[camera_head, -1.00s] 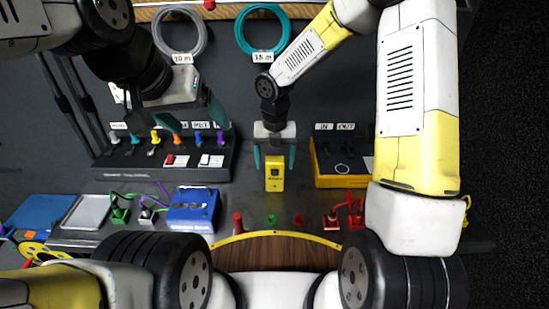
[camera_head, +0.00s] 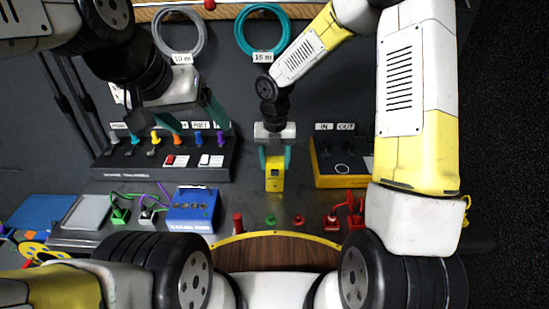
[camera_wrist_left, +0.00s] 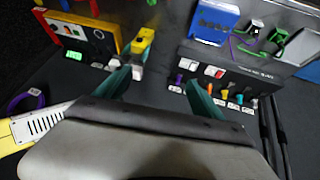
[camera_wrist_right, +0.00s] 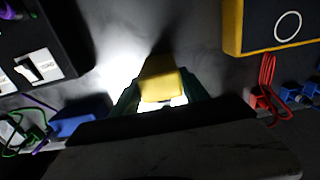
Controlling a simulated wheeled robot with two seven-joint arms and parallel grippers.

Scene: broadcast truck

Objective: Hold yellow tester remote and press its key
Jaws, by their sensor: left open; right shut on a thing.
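The yellow tester remote (camera_head: 274,178) stands on the dark bench in the middle of the head view, with a dark key or window on its face. My right gripper (camera_head: 274,157) is shut on it, a green finger on each side. The right wrist view shows the remote (camera_wrist_right: 160,80) between the fingers. My left gripper (camera_head: 203,112) is open and empty, up and left of the remote, above the switch panel. In the left wrist view its green fingers (camera_wrist_left: 158,92) are spread, with the remote (camera_wrist_left: 140,48) beyond the left finger.
A black panel (camera_head: 165,172) with coloured switches lies left, a yellow-edged box (camera_head: 342,178) right. A blue box (camera_head: 193,212) and red connectors (camera_head: 335,221) are at the front. Cable coils (camera_head: 262,32) hang at the back.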

